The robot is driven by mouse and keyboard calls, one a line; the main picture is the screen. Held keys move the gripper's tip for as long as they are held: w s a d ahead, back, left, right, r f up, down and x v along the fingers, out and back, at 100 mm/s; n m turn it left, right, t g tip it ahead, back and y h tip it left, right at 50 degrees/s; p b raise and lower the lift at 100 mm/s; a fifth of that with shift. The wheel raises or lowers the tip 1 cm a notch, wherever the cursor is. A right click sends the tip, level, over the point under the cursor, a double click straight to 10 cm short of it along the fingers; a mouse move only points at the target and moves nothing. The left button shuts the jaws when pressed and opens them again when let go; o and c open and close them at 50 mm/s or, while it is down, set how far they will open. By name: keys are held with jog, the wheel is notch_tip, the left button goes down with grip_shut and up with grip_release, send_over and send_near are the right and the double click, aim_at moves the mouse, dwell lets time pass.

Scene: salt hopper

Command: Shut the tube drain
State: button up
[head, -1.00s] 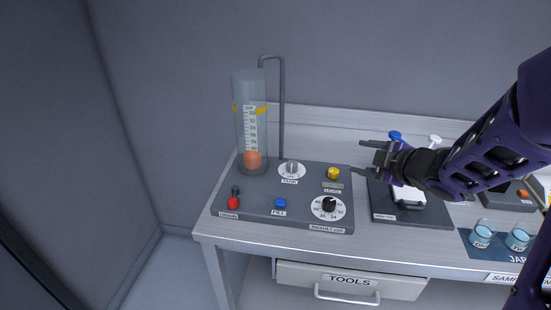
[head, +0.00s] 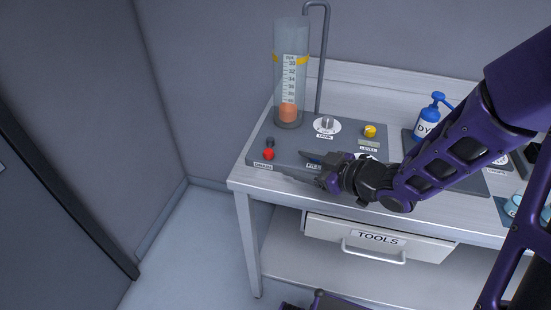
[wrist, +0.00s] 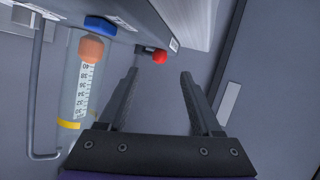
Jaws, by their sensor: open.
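The drain control is a red knob (head: 268,154) with a dark fitting behind it, at the front left of the grey panel (head: 290,151), above a label reading DRAIN. The clear tube (head: 291,70) stands upright behind it, with a scale strip and an orange float (head: 288,112) near its bottom. My gripper (head: 305,165) is open over the front of the panel, to the right of the red knob. In the wrist view the red knob (wrist: 159,57) shows beyond the open, empty fingers (wrist: 160,75), apart from them. Whether the drain is open or shut I cannot tell.
A grey pipe (head: 323,60) rises beside the tube. A pump bottle (head: 427,118) stands to the right. A yellow knob (head: 370,131) and a silver dial (head: 327,122) are on the panel. My gripper hides part of the panel. Free floor lies left of the table.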

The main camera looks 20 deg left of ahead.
aim_at(273, 155)
jog(key=b+x, duration=0.1)
jog(key=x, duration=0.7)
jog(key=shift+w+a, duration=0.1)
jog(key=shift+a, duration=0.1)
jog(key=shift+w, duration=0.1)
grip_shut()
grip_release()
jog(key=shift+w+d, duration=0.1)
jog(key=shift+d, duration=0.05)
jog(key=p+v, duration=0.3)
jog(key=v, duration=1.4)
jog(key=shift+s, duration=0.25)
jog(key=shift+d, duration=0.1)
